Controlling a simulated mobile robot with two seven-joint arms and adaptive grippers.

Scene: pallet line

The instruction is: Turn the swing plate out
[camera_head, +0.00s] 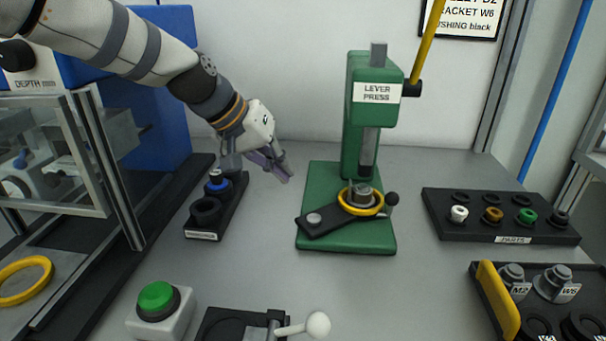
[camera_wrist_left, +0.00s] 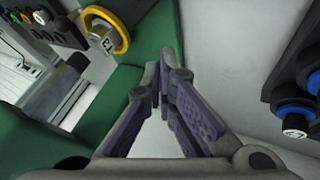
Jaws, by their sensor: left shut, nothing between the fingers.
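The swing plate (camera_head: 335,219) is a dark flat bar on the green base of the lever press (camera_head: 372,125). Its free end, with a silver disc (camera_head: 314,218), points to the left and front. A yellow ring (camera_head: 361,201) surrounds a grey part at its other end, beneath the ram. The ring also shows in the left wrist view (camera_wrist_left: 122,40). My left gripper (camera_head: 284,173) is shut and empty, above and behind the plate's free end, left of the press column and apart from both. It also shows in the left wrist view (camera_wrist_left: 164,75). My right gripper is out of view.
A dark holder (camera_head: 232,197) with a blue-ringed piece stands left of the press. A parts rack (camera_head: 500,225) and a dark tray with a yellow handle (camera_head: 497,300) are at right. A green button (camera_head: 157,297) and a white-knobbed fixture (camera_head: 318,324) are in front. Bare table lies between.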

